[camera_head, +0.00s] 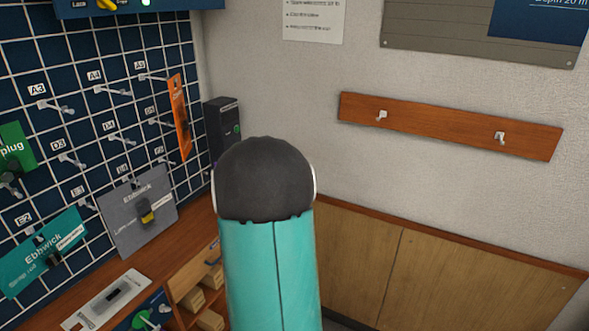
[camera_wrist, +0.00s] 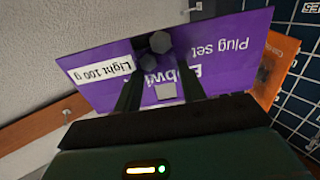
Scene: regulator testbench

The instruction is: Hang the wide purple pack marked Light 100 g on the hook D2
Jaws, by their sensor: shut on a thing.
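The wide purple pack (camera_wrist: 222,60) marked Light 100 g shows in the wrist view with its print upside down. My gripper (camera_wrist: 153,50) is shut on it near its middle, and the fingers cover part of the print. In the head view my arm fills the centre, and neither the gripper nor the pack shows. No D2 label is readable. In the head view, the D row runs left from the hook D3 (camera_head: 72,161) towards a green pack (camera_head: 14,148) at the left edge, which covers part of the board there.
The grid board (camera_head: 60,85) bears several hooks. An orange pack (camera_head: 179,117), a grey pack (camera_head: 138,214) and a teal pack (camera_head: 42,252) hang on it. A dark box (camera_head: 223,130) stands beside the board. A wooden rail (camera_head: 450,126) with two hooks is on the right wall.

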